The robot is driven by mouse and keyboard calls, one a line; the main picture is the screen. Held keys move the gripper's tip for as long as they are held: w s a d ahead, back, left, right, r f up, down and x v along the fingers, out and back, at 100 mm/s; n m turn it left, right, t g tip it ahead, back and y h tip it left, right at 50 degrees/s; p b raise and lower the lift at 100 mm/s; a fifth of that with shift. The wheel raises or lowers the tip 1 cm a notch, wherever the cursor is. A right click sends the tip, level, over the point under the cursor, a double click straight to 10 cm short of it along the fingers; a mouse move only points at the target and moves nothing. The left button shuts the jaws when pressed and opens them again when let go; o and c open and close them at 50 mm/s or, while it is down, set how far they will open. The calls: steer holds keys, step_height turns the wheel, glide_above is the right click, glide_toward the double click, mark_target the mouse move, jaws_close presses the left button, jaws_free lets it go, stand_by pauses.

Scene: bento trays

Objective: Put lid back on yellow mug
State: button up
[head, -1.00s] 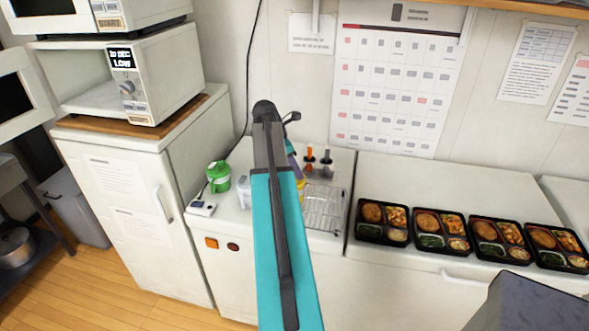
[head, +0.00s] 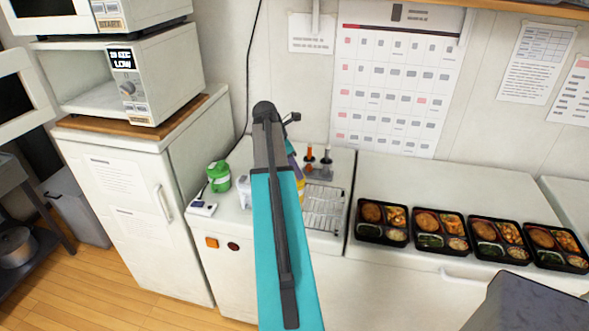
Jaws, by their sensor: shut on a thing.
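My teal and grey arm rises through the middle of the head view and hides what lies directly behind it. My gripper's fingers and anything in them are not visible. A small yellow patch (head: 301,188) shows at the arm's right edge above the white counter. It may be part of the yellow mug, but most of it is hidden. A purple-blue shape (head: 292,160) shows just above it, also partly hidden. I cannot make out a lid.
A green and white container (head: 218,177) and a white scale-like device (head: 202,208) stand left on the counter. A wire rack (head: 325,208) and orange- and dark-topped bottles (head: 309,153) are right of my arm. Several bento trays (head: 383,222) line the right counter. An open microwave (head: 150,75) is upper left.

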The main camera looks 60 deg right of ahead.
steer(key=o, duration=1.1)
steer(key=shift+o, duration=0.4)
steer(key=o, duration=0.4)
steer(key=shift+r, duration=0.15)
steer(key=shift+r+p, duration=1.95)
steer(key=shift+r, duration=1.4)
